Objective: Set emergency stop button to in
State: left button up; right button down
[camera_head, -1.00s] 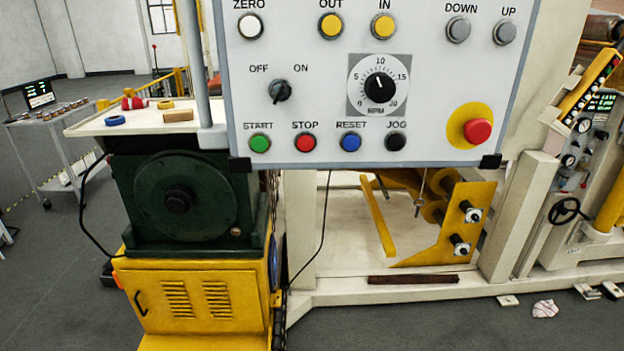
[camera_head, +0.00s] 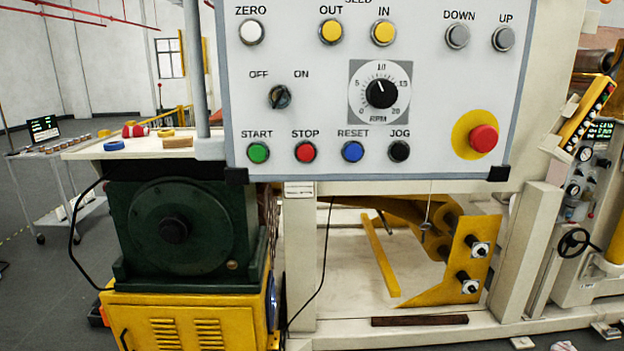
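The emergency stop button (camera_head: 484,138) is a red mushroom knob on a yellow round plate (camera_head: 463,136). It sits at the lower right of the light grey control panel (camera_head: 330,175), which fills the upper middle of the head view. The red knob appears to stand out from its plate; how far it is pressed is hard to tell. Neither of my grippers shows in the head view, and nothing touches the button.
The panel also carries a black RPM dial (camera_head: 382,93), an off/on switch (camera_head: 279,97) and several push buttons close together. A dark green motor housing (camera_head: 175,230) stands below left on a yellow cabinet (camera_head: 200,325). A cart (camera_head: 85,215) is at the far left.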

aim_at(484, 138)
jog(key=z, duration=2.3)
jog(key=k, duration=1.1)
jog(key=u, duration=1.95)
jog(key=i, duration=0.5)
jog(key=z, duration=0.1)
